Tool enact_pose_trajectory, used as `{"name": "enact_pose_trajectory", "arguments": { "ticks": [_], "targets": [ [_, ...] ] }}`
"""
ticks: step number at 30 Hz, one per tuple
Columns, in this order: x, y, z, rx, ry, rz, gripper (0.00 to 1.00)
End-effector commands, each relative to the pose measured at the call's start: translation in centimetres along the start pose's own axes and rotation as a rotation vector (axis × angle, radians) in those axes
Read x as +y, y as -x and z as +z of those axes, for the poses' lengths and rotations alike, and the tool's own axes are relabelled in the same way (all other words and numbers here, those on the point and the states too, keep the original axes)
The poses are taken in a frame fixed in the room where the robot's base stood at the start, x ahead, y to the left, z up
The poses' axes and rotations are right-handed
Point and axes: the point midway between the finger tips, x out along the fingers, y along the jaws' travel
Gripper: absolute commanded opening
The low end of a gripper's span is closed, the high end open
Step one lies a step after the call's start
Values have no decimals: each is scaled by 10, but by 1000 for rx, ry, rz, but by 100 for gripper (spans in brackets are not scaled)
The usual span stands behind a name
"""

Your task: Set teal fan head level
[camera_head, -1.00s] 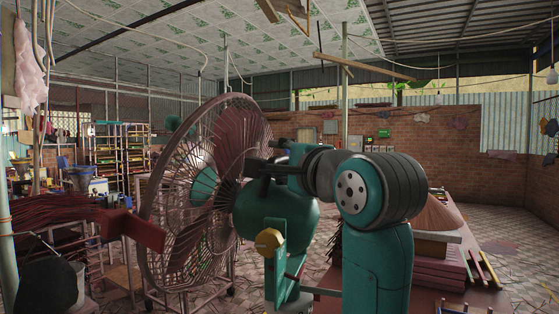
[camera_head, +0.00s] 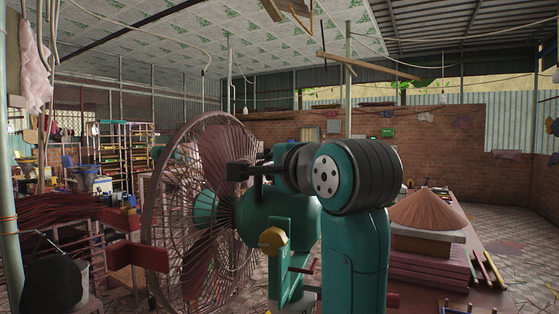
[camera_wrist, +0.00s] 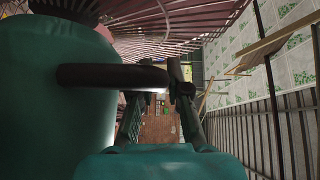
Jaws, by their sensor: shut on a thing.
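The teal fan head (camera_head: 280,215) stands in the middle of the head view, with its round wire cage (camera_head: 165,215) facing left. The cage is close to upright, its top leaning slightly right. A yellow knob (camera_head: 271,240) is on the teal bracket (camera_head: 280,270) below the housing. My gripper (camera_head: 258,178) is above the housing, shut on the dark handle on its top. In the wrist view the handle (camera_wrist: 100,76) runs from the housing (camera_wrist: 55,100) to between my gripper's fingers (camera_wrist: 158,95). My arm hides part of the housing's right side.
A table at right holds a cone of brown incense (camera_head: 428,211) and stacked dark red boards (camera_head: 425,270). Bundles of red sticks (camera_head: 60,220) lie on a rack at left. A dark round object (camera_head: 52,285) is at the lower left. Tiled floor (camera_head: 500,235) is clear at far right.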

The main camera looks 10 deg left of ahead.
Motion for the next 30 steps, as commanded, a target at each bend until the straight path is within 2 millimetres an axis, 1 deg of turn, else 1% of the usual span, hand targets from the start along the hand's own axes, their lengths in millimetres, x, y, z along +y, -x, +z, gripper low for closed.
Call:
{"name": "enact_pose_trajectory", "arguments": {
  "ticks": [6,7,8,9,10,18,21,23,26,30],
  "targets": [
    [1,0,-1,2,-2,3,0],
    [1,0,-2,2,-2,3,23],
    [1,0,-2,2,-2,3,30],
    [1,0,-2,2,-2,3,40],
    [1,0,-2,2,-2,2,41],
    [1,1,-1,1,-1,1,41],
    [0,5,-2,2,-1,0,41],
    [0,11,-2,2,-1,-1,41],
    [0,26,-1,2,0,-2,41],
    [0,55,-2,3,-1,-3,41]
  ]
}}
